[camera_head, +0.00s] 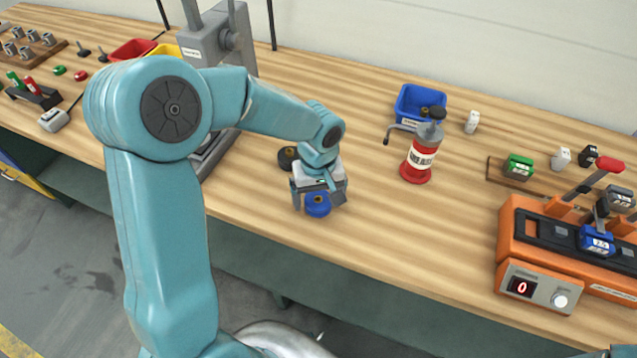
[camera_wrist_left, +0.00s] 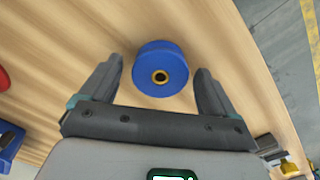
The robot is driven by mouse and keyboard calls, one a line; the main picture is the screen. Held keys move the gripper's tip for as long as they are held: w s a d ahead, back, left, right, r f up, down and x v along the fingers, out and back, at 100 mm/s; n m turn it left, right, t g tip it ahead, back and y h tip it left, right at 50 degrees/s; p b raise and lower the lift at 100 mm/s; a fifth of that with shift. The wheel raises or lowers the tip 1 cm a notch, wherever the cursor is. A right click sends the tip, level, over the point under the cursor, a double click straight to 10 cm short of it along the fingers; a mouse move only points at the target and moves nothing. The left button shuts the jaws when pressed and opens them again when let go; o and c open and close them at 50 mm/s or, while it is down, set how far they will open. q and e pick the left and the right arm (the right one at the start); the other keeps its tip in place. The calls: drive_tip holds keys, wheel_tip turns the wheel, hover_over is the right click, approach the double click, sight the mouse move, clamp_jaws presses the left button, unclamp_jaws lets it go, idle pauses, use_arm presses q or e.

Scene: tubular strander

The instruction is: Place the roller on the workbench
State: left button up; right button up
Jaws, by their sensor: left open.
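The blue roller (camera_head: 318,205) stands on the wooden workbench (camera_head: 250,205) near its front edge. In the left wrist view the roller (camera_wrist_left: 160,68) shows as a blue cylinder with a brass-ringed centre hole. My left gripper (camera_head: 320,200) is over it with the jaws open. In the left wrist view the two fingers (camera_wrist_left: 158,82) lie on either side of the roller, with a gap on each side. My right gripper is not in view.
A dark roller (camera_head: 288,158) sits just behind my left gripper. A red-and-grey dispenser (camera_head: 419,160) and a blue bin (camera_head: 420,103) stand to the right. An orange machine (camera_head: 560,245) is at the far right.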

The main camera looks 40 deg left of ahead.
sight(319, 199)
use_arm(q)
wheel_tip(319, 199, up, 12)
idle(0.3)
idle(0.5)
